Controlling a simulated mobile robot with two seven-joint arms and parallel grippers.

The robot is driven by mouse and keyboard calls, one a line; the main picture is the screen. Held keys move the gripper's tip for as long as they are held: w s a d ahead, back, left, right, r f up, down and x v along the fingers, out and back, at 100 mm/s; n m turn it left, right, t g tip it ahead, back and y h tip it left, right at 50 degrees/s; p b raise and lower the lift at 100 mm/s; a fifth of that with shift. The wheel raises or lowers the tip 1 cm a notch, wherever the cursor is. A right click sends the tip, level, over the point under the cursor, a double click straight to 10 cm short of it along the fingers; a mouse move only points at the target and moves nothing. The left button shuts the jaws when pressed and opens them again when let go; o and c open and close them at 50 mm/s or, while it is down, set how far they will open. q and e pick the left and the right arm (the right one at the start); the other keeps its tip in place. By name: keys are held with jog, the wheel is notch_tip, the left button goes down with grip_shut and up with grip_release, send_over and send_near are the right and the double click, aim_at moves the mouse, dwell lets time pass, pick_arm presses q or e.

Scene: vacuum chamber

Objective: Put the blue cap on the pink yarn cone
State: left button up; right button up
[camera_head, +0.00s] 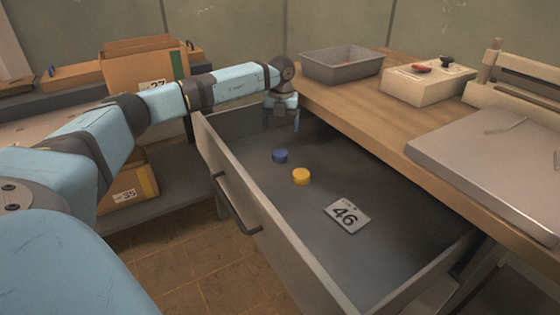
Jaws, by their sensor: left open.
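The blue cap (280,156) lies flat on the floor of an open grey drawer (262,203), near its far end. My left gripper (281,122) points down over the far end of the drawer, above and beyond the blue cap, and is open and empty. It does not touch the cap. No pink yarn cone shows in this view. My right gripper is not in view.
The wooden worktop (370,116) bears a grey tray (342,64) and a box with controls (428,82). Cardboard boxes (135,71) stand left, behind my arm.

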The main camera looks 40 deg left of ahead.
pick_arm(q)
jog(key=b, duration=0.1)
send_over(280, 152)
notch_tip(280, 152, down, 5)
jog(key=shift+w+r, duration=0.1)
jog(key=shift+r, duration=0.1)
jog(key=f+b, duration=0.2)
jog(key=f, duration=0.1)
jog(key=f+b, duration=0.1)
jog(key=f, duration=0.1)
jog(key=shift+s+f, duration=0.15)
jog(key=shift+s, duration=0.1)
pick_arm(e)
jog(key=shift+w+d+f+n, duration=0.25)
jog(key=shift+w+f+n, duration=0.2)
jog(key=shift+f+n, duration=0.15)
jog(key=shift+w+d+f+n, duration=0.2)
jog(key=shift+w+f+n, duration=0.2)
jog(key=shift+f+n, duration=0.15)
pick_arm(q)
jog(key=c, duration=1)
